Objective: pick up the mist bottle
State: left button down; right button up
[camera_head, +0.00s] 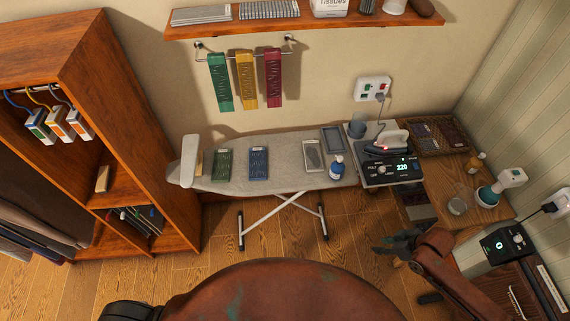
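A small blue bottle with a white top (337,168), which looks like the mist bottle, stands upright at the right end of the grey ironing board (285,178). My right gripper (382,246) is dark and hangs over the wooden floor, in front of and below the bottle and well apart from it. Its fingers look spread, with nothing between them. My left gripper is not in view.
A dark iron station (391,172) with an iron (386,145) stands just right of the bottle. A dark tray (332,140) lies behind it and a pale flat item (313,156) to its left. A glass jar (459,203) and a white-and-teal bottle (501,186) stand farther right.

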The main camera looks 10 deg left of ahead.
aim_at(337, 170)
jog(key=u, duration=0.4)
jog(key=i, duration=1)
